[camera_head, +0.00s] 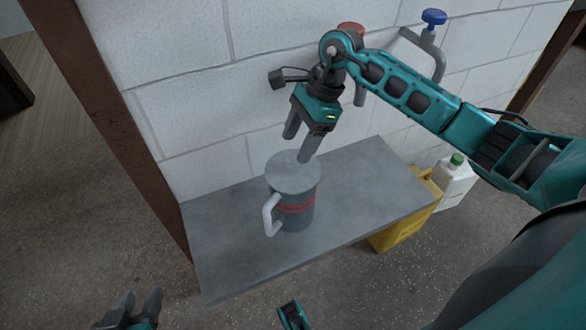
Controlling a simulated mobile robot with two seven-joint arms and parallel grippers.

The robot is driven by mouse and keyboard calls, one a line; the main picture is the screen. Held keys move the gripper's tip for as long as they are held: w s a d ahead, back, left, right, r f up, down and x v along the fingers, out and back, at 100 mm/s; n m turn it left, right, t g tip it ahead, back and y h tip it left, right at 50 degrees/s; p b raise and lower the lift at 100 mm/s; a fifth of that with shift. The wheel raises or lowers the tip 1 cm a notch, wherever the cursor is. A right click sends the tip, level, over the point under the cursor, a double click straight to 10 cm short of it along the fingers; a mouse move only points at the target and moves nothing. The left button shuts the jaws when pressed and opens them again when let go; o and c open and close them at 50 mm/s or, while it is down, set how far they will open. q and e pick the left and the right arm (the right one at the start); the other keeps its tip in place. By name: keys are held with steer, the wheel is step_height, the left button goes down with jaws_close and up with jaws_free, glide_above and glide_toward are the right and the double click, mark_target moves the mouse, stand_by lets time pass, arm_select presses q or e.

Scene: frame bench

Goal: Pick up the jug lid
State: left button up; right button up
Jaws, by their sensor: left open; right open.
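The jug lid (287,174) is a flat, round, light grey disc on top of the jug. The jug (299,213) is dark grey with red bands and a pale handle on its left side; it stands upright on the grey bench top. My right gripper (298,146) is open and empty, pointing down just above the lid. One finger's tip is close to the lid's far right edge; I cannot tell whether it touches. My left gripper (138,306) is open at the bottom left edge, partly cut off, away from the jug.
The bench top (372,190) is clear around the jug. A white block wall (180,60) stands behind it, with pipes and a blue valve knob (434,17). A yellow container (405,225) and a white bottle with green cap (455,183) stand at the right.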

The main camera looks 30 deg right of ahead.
mark_target(293, 156)
steer(key=b+x, duration=0.1)
steer(key=x, duration=0.3)
steer(key=shift+s+f, duration=0.15)
steer(key=shift+f, duration=0.25)
steer(key=c, duration=1.1)
steer(key=shift+r, duration=0.15)
